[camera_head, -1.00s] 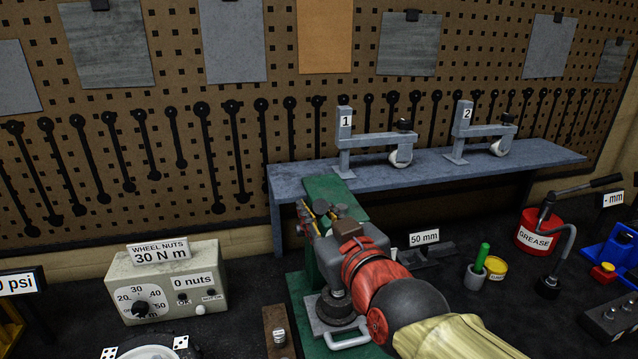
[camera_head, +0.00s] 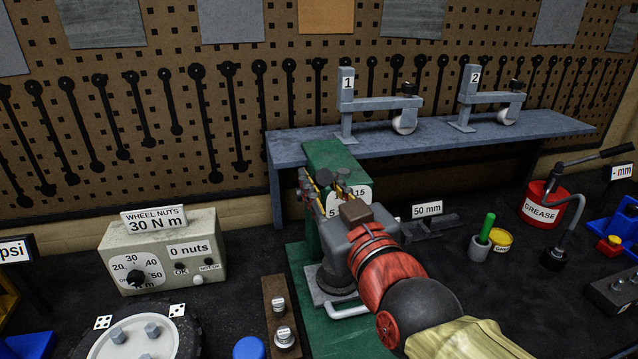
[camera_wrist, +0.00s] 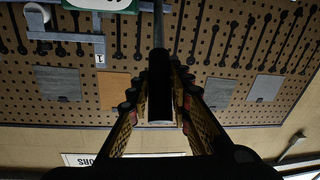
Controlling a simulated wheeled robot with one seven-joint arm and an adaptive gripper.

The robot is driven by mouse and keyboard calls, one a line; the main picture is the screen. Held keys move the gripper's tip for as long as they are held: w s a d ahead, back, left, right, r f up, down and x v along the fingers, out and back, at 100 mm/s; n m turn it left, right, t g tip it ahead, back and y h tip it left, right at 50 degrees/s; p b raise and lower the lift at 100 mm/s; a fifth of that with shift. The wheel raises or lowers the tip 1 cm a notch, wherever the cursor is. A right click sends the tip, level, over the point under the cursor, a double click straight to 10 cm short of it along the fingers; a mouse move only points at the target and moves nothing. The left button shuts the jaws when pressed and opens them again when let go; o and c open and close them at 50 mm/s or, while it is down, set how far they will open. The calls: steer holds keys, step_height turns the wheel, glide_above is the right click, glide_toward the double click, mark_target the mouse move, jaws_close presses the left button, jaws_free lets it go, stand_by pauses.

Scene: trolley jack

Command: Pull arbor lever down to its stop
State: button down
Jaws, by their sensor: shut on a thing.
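The green arbor press (camera_head: 325,154) stands on the bench in front of the shelf, with a dial face (camera_head: 357,193) numbered 5 and 15 partly showing. My gripper (camera_head: 322,188) is at the press, in front of its green head, and covers much of it. In the wrist view, the dark round bar of the arbor lever (camera_wrist: 161,105) lies between my two fingers (camera_wrist: 160,100), which are shut on it. The lever is mostly hidden in the head view, so its angle and its stop cannot be told.
The wheel nuts box (camera_head: 165,255) stands at left. The 50 mm block (camera_head: 430,228), red grease pot (camera_head: 543,205) and green-handled tool (camera_head: 486,230) stand at right.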

steer(key=c, duration=2.1)
jaws_free()
steer(key=shift+f, duration=0.75)
steer(key=shift+o, duration=0.7)
steer(key=shift+s+r, duration=0.1)
steer(key=shift+s, duration=0.05)
steer(key=o, duration=0.3)
steer(key=shift+r, duration=0.35)
steer(key=shift+o, duration=0.2)
steer(key=v, duration=1.2)
